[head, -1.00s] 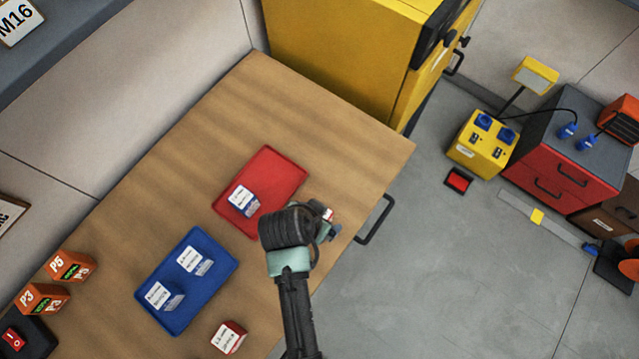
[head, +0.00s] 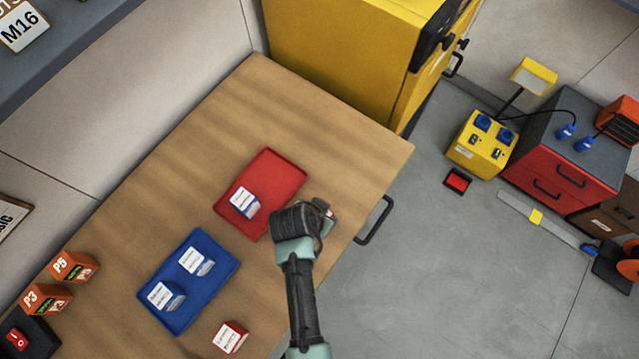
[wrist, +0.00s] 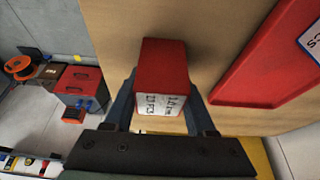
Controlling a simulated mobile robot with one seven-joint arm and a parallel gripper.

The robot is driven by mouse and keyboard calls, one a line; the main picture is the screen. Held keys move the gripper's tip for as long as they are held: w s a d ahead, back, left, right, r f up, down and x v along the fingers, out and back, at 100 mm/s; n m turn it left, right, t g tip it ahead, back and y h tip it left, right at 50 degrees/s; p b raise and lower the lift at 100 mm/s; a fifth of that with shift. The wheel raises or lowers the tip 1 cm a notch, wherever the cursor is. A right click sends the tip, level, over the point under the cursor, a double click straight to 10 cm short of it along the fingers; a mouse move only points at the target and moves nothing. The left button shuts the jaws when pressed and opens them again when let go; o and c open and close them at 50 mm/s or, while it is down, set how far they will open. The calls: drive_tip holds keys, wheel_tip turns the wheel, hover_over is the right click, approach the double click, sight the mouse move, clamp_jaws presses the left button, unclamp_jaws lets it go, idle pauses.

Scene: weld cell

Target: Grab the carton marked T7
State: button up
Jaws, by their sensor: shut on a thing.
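My gripper (wrist: 160,98) has its two fingers on either side of a red box (wrist: 164,55) with a white label, and is shut on it. The box seems to be at the tabletop; I cannot tell if it is lifted. In the head view my gripper (head: 326,214) is at the table's right edge and hides most of this box. Two orange cartons stand at the table's left end, marked P5 (head: 73,267) and P3 (head: 46,299). I read T7 on no carton in view.
A red tray (head: 282,178) holds one blue-and-white box. A blue tray (head: 217,245) holds two similar boxes. Another red-and-white box (head: 231,337) lies near the front edge. A yellow cabinet (head: 330,50) stands behind the table. The table's far end is clear.

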drive_tip(key=c, duration=0.5)
clamp_jaws()
drive_tip(key=shift+r, duration=0.1)
